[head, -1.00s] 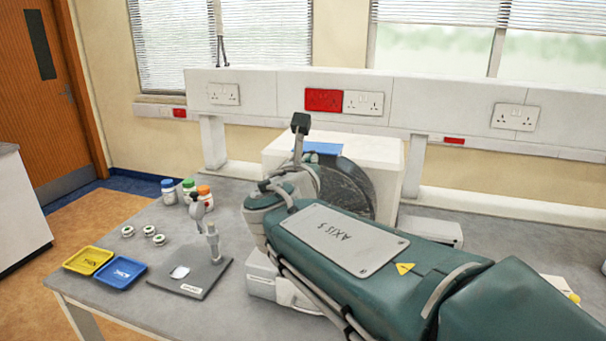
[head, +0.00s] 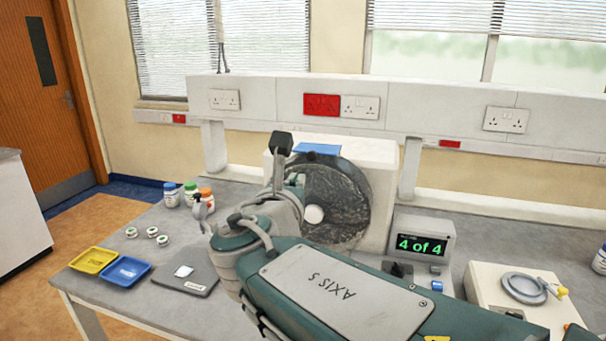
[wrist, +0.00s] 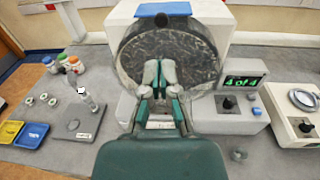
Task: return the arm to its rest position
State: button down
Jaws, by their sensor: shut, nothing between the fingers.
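My gripper (wrist: 159,78) shows in the wrist view with its fingertips close together and nothing held. It is in front of the dark round drum (wrist: 140,52) of a white machine, but I cannot tell the gap. In the head view, my green and grey arm crosses the middle and lower right, bent at the wrist. The fingers are not clear there. The drum (head: 345,205) stands behind the arm, with a pale hub.
A display unit (head: 423,240) reads "4 of 4". Right of it is a balance-like device (head: 520,300) with a round dish. At left are a yellow tray (head: 93,260), a blue tray (head: 124,271), a grey plate (head: 186,272), several small vials and capped bottles (head: 190,195). Bare bench lies between.

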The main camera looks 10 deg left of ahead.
jog(key=s+d+f+m+g+h, duration=0.1)
jog(key=s+d+f+m+g, duration=0.25)
jog(key=d+m, duration=0.35)
jog(key=s+d+f+m+g+h, duration=0.2)
jog(key=d+f+m, duration=0.25)
jog(key=d, duration=0.35)
jog(key=s+d+f+m+g+h, duration=0.1)
jog(key=s+d+f+m+g, duration=0.2)
jog(key=d+m, duration=0.4)
jog(key=s+d+f+m+g+y, duration=0.3)
jog(key=s+f+m, duration=0.6)
jog(key=m, duration=0.8)
jog(key=shift+s+d+f+y, duration=0.35)
jog(key=shift+s+d+y, duration=0.15)
jog(key=shift+s+d, duration=0.6)
jog(key=shift+w+d+m+g, duration=0.15)
jog(key=shift+m+g, duration=0.1)
